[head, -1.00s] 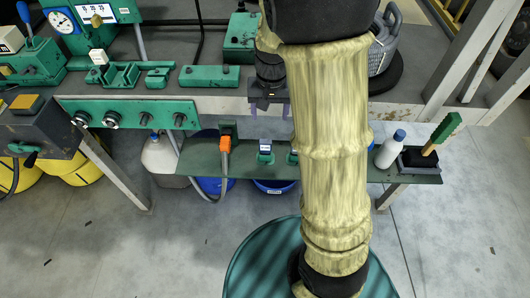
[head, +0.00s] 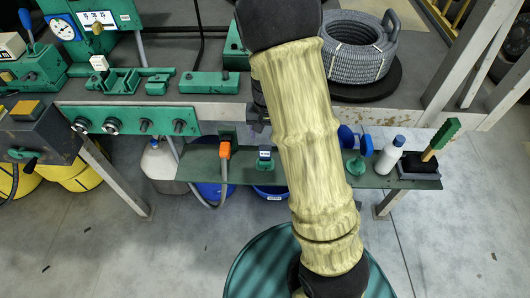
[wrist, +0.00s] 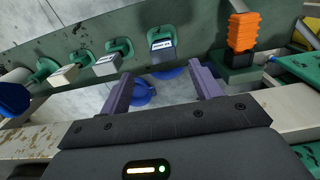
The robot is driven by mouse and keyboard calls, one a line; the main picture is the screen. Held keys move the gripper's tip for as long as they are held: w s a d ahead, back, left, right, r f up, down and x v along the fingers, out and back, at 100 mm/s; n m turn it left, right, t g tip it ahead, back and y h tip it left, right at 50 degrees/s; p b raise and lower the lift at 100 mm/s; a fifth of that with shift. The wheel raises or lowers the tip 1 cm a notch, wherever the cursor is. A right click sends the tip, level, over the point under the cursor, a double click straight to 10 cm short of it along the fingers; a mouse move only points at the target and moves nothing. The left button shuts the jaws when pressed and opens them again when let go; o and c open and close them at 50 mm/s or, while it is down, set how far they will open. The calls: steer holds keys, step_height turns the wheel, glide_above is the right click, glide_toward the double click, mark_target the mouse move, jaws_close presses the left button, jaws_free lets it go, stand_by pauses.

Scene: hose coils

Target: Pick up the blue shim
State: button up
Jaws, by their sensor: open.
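The shim with a dark blue face and a white label (wrist: 162,45) stands in a green holder on the shelf in the wrist view. It also appears as a small blue-and-white block (head: 265,152) in the head view, left of my arm. My gripper (wrist: 163,86) is open, with its two purple fingers apart and nothing between them. The shim lies ahead of the fingers, roughly between their lines, and apart from them. In the head view my arm hides most of the gripper.
Two paler blocks (wrist: 107,65) (wrist: 65,75) sit in holders left of the shim. An orange nozzle (wrist: 243,32) stands close on its right. The green shelf (head: 330,176) also carries a white bottle (head: 389,155) and a brush (head: 440,138). A grey hose coil (head: 357,48) lies on the bench above.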

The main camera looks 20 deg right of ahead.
mark_target(265, 148)
step_height(265, 148, down, 5)
steer(key=shift+r, duration=0.1)
stand_by(0.3)
steer(key=shift+a+f+p, duration=0.15)
steer(key=shift+f+p, duration=0.35)
steer(key=shift+f, duration=0.85)
steer(key=shift+a+f+p, duration=0.1)
steer(key=shift+f+p, duration=0.35)
steer(key=shift+f, duration=0.85)
steer(key=shift+c, duration=0.4)
steer(key=c, duration=1)
